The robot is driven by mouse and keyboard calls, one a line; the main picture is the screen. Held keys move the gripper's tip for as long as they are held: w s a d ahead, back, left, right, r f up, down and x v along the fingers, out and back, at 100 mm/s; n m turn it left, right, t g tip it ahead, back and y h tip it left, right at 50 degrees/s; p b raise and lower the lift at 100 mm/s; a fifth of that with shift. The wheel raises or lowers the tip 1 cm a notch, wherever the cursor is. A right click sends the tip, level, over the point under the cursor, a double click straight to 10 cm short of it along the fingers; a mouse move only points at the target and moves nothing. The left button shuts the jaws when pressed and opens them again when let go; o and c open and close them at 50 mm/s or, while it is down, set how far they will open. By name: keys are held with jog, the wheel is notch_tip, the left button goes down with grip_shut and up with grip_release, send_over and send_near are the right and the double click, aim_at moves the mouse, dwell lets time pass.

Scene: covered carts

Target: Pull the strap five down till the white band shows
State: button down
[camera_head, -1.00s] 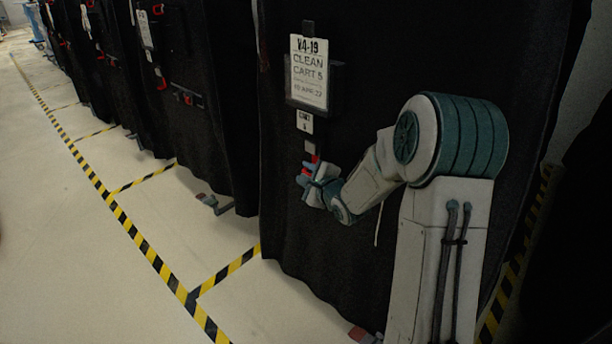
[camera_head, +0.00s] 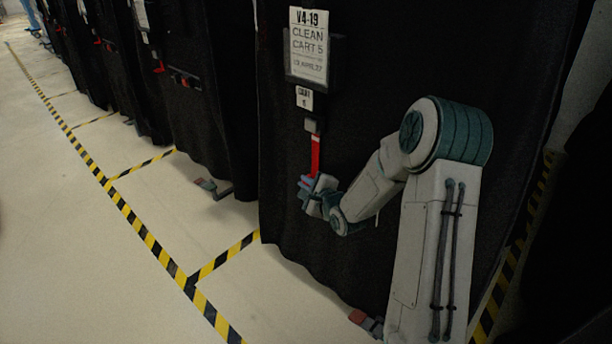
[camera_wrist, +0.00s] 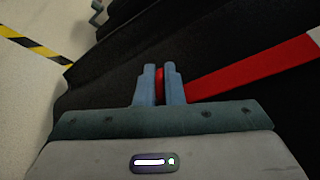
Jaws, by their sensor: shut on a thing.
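The red strap (camera_head: 316,157) hangs down the front of the black-covered cart (camera_head: 290,215) from a grey buckle (camera_head: 312,125) under the small tag (camera_head: 304,98). My gripper (camera_head: 306,184) is shut on the strap's lower end, well below the buckle. In the wrist view my gripper (camera_wrist: 160,74) has red between its two blue-grey fingers, and the red strap (camera_wrist: 250,67) runs taut to the upper right. A whitish patch (camera_wrist: 315,36) shows on the strap at the right edge of that view. The part inside the buckle is hidden.
The sign above the buckle (camera_head: 309,45) reads "V4-19 CLEAN CART 5". More black-covered carts (camera_head: 190,120) stand in a row to the left. Yellow-black floor tape (camera_head: 140,231) marks the bays. The pale floor on the left is clear.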

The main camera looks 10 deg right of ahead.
jog(key=shift+s+f, duration=0.1)
jog(key=shift+f, duration=0.2)
jog(key=c, duration=1.5)
grip_release()
jog(key=shift+c, duration=0.2)
jog(key=shift+r, duration=0.1)
jog(key=p+v, duration=0.4)
jog(key=v, duration=0.9)
jog(key=shift+s, duration=0.3)
jog(key=shift+d+r, duration=0.1)
jog(key=shift+r, duration=0.1)
